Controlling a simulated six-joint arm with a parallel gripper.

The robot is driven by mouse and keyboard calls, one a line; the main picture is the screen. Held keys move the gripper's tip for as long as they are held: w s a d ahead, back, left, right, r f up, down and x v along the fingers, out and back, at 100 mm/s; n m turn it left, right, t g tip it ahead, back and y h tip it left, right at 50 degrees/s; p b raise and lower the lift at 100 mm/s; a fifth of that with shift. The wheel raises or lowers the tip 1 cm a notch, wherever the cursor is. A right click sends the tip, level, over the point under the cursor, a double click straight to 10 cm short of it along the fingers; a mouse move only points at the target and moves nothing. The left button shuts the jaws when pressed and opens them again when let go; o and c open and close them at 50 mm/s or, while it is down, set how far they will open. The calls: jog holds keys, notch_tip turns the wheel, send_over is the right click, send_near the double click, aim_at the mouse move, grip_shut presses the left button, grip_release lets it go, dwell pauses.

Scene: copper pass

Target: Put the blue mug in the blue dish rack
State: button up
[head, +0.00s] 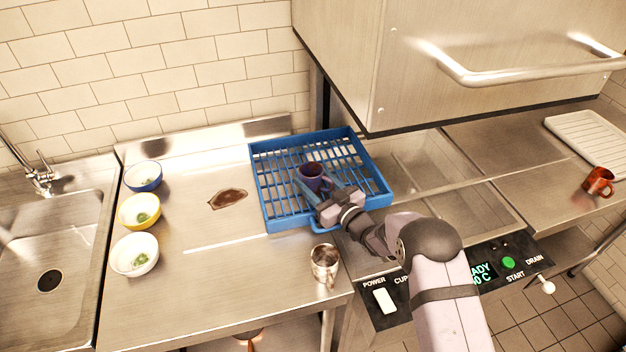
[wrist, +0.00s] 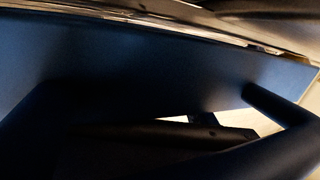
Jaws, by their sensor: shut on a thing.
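The dark blue mug (head: 310,172) is over the floor of the blue dish rack (head: 376,200), near its front middle, and looks about upright. I cannot tell whether its base touches the slats. My gripper (head: 326,190) reaches in over the rack's front side and is shut on the mug at its near right side. The fingertips are hard to make out there.
Three bowls, blue-rimmed (head: 143,176), yellow (head: 139,211) and white (head: 134,255), stand left. A metal cup (head: 325,263) stands before the rack. A raised steel hood (head: 470,60) overhangs right. A red mug (head: 598,181) is far right.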

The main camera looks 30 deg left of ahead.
aim_at(318, 183)
jog(key=shift+f, duration=0.2)
jog(key=o, duration=1.2)
jog(key=shift+s+f, duration=0.1)
jog(key=shift+f, duration=0.05)
jog(key=shift+r+p, duration=0.35)
jog(key=shift+r+b+v, duration=0.2)
jog(key=shift+b+v, duration=0.35)
jog(key=shift+v, duration=1.3)
jog(key=shift+r+b+v, duration=0.2)
jog(key=shift+b+v, duration=0.35)
jog(key=shift+v, duration=1.35)
